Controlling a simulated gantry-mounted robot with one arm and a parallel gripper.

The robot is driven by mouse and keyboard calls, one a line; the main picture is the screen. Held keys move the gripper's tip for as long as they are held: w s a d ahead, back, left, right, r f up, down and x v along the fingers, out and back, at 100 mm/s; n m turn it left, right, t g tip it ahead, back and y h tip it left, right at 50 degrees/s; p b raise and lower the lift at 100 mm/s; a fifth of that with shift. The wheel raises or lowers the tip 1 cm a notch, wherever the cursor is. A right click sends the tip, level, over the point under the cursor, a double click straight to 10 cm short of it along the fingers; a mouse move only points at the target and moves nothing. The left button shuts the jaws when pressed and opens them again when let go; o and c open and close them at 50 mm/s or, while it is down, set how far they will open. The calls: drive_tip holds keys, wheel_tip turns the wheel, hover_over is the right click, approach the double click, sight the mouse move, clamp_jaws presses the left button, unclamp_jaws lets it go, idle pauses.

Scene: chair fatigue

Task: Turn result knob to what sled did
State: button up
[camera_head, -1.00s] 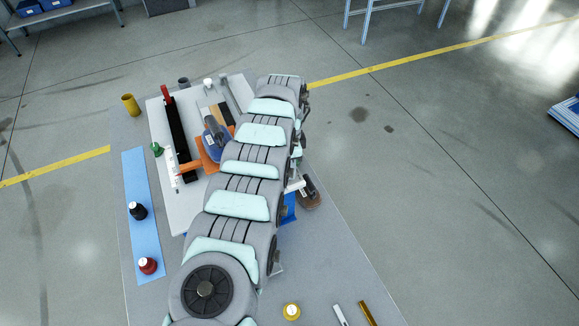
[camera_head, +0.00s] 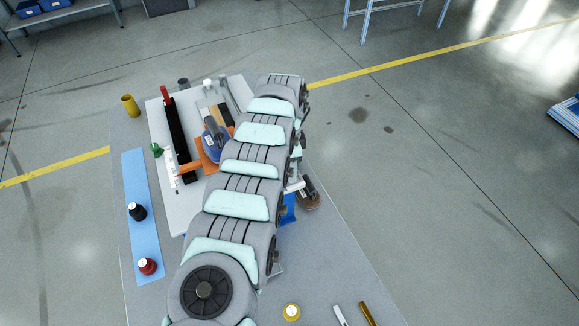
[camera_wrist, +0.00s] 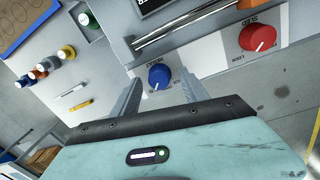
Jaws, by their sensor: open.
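A blue knob (camera_wrist: 159,77) stands on a white strip of the device panel in the wrist view. The small lettering around it is upside down and hard to read; I take it for the result knob. My gripper (camera_wrist: 160,90) is open, with one grey finger on each side of the blue knob. I cannot tell whether the fingers touch it. A red knob (camera_wrist: 258,38) on the same panel, at the right, has lettering that looks like "SLED". A metal rail (camera_wrist: 180,27) lies above the knobs; the sled itself is not clear. My arm hides the gripper and knobs in the head view.

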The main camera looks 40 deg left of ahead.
wheel_tip(320, 180, up, 10)
drive_tip(key=b, duration=0.2)
drive_tip(key=shift+w+a+r, duration=0.25)
drive_tip(key=shift+a, duration=0.05)
